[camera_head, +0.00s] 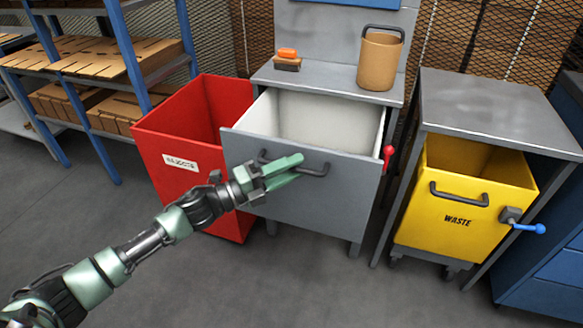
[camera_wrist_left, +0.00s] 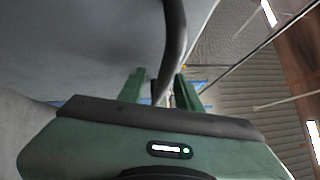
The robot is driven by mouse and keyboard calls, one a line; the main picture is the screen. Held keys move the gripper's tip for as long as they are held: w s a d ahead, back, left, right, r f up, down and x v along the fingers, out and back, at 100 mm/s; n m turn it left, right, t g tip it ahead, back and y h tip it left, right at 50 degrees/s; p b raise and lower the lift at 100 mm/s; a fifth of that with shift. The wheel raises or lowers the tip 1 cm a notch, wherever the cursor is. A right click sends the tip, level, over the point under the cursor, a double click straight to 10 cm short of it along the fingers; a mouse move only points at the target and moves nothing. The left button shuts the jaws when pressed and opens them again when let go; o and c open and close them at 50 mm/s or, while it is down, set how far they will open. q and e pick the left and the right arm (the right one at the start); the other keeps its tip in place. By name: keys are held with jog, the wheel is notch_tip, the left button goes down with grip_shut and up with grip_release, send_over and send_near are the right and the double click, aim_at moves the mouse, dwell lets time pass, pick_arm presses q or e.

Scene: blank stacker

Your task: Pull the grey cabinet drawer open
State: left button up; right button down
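The grey cabinet (camera_head: 275,76) stands at the centre, and its drawer is pulled well out. The drawer's grey front (camera_head: 315,210) faces me, and its pale inside (camera_head: 320,115) shows empty. A dark bar handle (camera_head: 318,171) runs across the front; it also shows large in the left wrist view (camera_wrist_left: 173,45). My left gripper (camera_head: 300,168) is at the handle. In the left wrist view its two green fingers (camera_wrist_left: 160,90) stand apart, with the handle crossing close to the right finger and a gap to the left one. My right gripper is not in view.
A red bin (camera_head: 170,135) stands left of the drawer, and a yellow waste bin (camera_head: 450,200) under a grey bench at right. A brown bucket (camera_head: 380,62) and an orange-topped brush (camera_head: 287,59) are on the cabinet top. A red lever (camera_head: 389,153) is at its right side. The front floor is clear.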

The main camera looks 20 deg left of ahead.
pick_arm(q)
jog(key=v, duration=0.8)
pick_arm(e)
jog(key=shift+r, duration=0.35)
pick_arm(q)
jog(key=shift+d, duration=0.1)
jog(key=shift+r, duration=0.1)
